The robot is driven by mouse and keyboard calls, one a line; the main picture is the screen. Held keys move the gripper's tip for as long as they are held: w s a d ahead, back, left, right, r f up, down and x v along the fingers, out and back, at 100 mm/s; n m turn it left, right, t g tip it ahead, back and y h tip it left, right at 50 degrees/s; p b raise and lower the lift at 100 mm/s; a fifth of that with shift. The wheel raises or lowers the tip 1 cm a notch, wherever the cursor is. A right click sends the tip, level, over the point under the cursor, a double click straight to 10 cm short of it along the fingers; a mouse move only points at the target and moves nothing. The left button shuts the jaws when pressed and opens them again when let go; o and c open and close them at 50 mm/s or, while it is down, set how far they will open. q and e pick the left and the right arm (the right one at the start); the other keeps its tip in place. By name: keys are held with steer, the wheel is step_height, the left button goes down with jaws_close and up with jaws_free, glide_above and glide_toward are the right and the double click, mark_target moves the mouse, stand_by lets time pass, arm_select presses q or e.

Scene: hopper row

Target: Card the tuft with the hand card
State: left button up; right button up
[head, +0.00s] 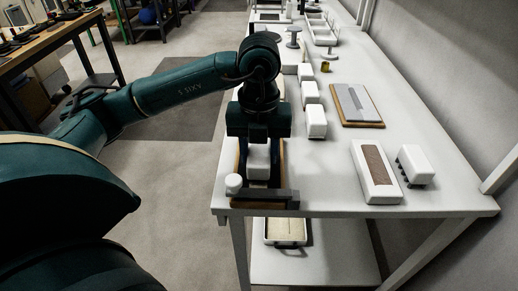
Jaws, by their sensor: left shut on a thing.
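My left gripper (259,158) points down near the table's front left corner. It is shut on a white block (258,168) that shows between its dark fingers. The block is over a wood-edged base with a dark bar (268,196) along its front; I cannot tell whether they touch. A white holder with a brown rectangular pad (376,172) lies at the right front. A white block with dark feet (415,166) is beside it. I cannot tell for certain which piece is the hand card, and no tuft is clearly visible. My right gripper is out of view.
Several white boxes, the nearest one (316,122) just right of my gripper, run back along the white table (335,160). A wooden board with a grey plate (355,103) lies further right. A round white knob (233,184) is at the left front corner. A tray (285,241) sits on the lower shelf.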

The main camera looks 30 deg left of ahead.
arm_select(q)
steer(key=shift+f, duration=0.2)
steer(key=shift+r, duration=0.1)
stand_by(0.5)
steer(key=shift+w+a, duration=0.15)
steer(key=shift+w, duration=0.1)
steer(key=shift+w+a+b, duration=0.25)
steer(key=shift+w+a, duration=0.1)
steer(key=shift+w, duration=0.2)
steer(key=shift+w+a+b, duration=0.25)
steer(key=shift+w+a, duration=0.05)
steer(key=shift+w, duration=0.25)
steer(key=shift+w+a, duration=0.4)
steer(key=shift+w, duration=0.2)
steer(key=shift+w+a, duration=0.4)
steer(key=shift+w, duration=0.3)
steer(key=shift+w+a, duration=0.4)
steer(key=shift+w, duration=0.25)
